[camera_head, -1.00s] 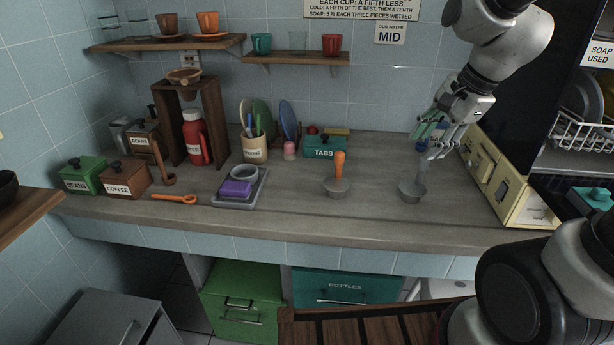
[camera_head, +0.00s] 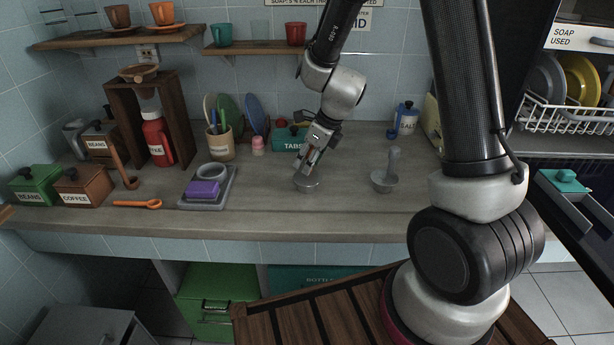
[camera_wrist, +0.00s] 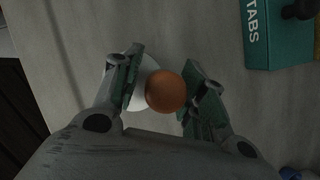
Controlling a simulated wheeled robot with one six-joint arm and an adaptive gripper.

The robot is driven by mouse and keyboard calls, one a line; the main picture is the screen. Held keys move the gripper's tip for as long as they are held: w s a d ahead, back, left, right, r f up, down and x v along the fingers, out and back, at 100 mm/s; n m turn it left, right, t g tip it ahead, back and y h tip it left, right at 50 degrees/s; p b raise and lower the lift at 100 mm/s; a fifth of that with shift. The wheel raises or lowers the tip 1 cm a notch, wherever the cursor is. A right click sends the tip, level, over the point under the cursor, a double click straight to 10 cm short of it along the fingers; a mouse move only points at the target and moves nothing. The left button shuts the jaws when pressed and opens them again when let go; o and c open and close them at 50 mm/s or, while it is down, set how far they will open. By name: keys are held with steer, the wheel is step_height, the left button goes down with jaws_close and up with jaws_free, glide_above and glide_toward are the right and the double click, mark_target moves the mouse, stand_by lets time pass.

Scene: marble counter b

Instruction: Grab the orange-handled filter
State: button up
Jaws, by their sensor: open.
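The orange-handled filter stands on the counter with its grey bowl (camera_head: 306,186) down and its handle up. In the head view my gripper (camera_head: 308,166) is directly over it and hides most of the handle. In the wrist view the round orange handle end (camera_wrist: 166,91) shows between the two fingers of my gripper (camera_wrist: 165,86), with the pale bowl (camera_wrist: 141,92) partly visible behind it. The fingers are open, one on each side of the handle, with gaps visible. A similar filter with a grey handle (camera_head: 384,178) stands to the right.
The teal TABS box (camera_head: 288,139) is close behind the gripper. A grey tray (camera_head: 226,196) with a purple sponge (camera_head: 203,189) lies to the left. An orange spoon-like tool (camera_head: 138,204) lies farther left. The counter in front of the filter is clear.

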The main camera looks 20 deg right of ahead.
steer(key=shift+f, duration=0.25)
jaws_close()
stand_by(0.3)
